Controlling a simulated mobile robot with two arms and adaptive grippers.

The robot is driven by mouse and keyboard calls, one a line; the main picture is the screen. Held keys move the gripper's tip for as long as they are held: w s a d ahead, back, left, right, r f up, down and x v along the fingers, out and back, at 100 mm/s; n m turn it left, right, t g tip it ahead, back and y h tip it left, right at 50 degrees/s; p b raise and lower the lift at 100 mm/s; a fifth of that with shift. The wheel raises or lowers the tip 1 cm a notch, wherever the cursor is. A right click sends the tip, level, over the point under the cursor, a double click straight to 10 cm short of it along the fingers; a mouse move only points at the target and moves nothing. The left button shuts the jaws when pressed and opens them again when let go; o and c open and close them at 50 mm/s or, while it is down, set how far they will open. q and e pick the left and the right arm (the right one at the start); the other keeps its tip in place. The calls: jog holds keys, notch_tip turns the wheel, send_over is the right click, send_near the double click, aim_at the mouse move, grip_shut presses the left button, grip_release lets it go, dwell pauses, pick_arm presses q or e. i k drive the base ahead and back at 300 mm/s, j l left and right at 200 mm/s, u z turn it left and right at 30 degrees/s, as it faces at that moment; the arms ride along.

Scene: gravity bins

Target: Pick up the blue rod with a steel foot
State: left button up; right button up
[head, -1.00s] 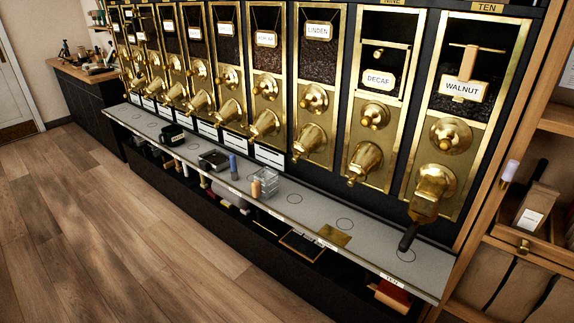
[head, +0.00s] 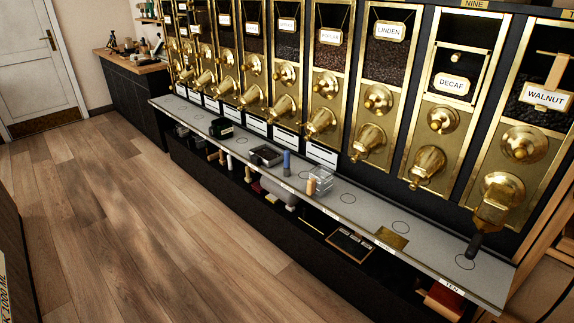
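The blue rod (head: 287,162) stands upright on the grey shelf below the brass bins, around the middle of the head view. Its foot is too small to make out. A clear box (head: 321,178) and a small tan cylinder (head: 311,187) stand to its right, and a dark metal tray-like box (head: 266,156) is to its left. Neither of my grippers shows in the head view.
The grey shelf (head: 345,198) runs along the row of brass bins, with a brass plate (head: 391,237) and a dark-handled scoop (head: 476,243) to the right. Cluttered lower storage lies under it. The wooden floor (head: 130,215) in front is open.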

aim_at(286, 153)
jog(key=i+l+z, duration=0.1)
jog(key=i+z, duration=0.4)
jog(key=i, duration=0.6)
